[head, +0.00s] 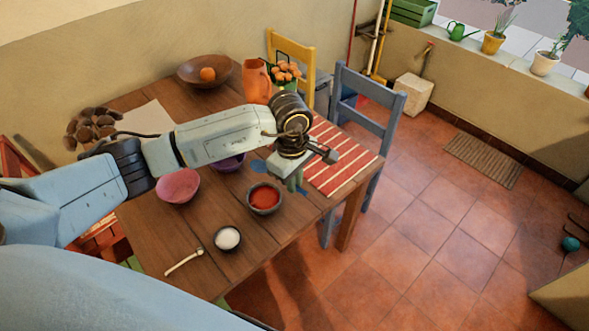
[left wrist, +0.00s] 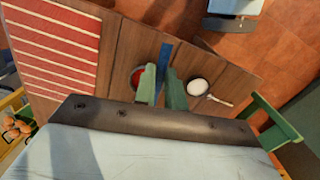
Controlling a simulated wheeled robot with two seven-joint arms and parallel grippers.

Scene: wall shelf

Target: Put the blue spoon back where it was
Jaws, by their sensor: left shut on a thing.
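My left gripper (head: 295,184) is above the table's right part, fingers pointing down, beside the bowl of red food (head: 264,198). Its green fingers (left wrist: 162,88) are shut on the blue spoon (left wrist: 166,60), which shows as a blue strip between them in the left wrist view. I cannot tell whether the spoon touches the table. My right gripper is not in view.
The wooden table (head: 195,266) holds a pink bowl (head: 178,187), a purple bowl (head: 228,163), a small white-filled bowl (head: 227,238) and a pale spoon (head: 184,262). A red striped mat (head: 338,160) lies right of the gripper. A blue chair (head: 368,120) stands at the right edge.

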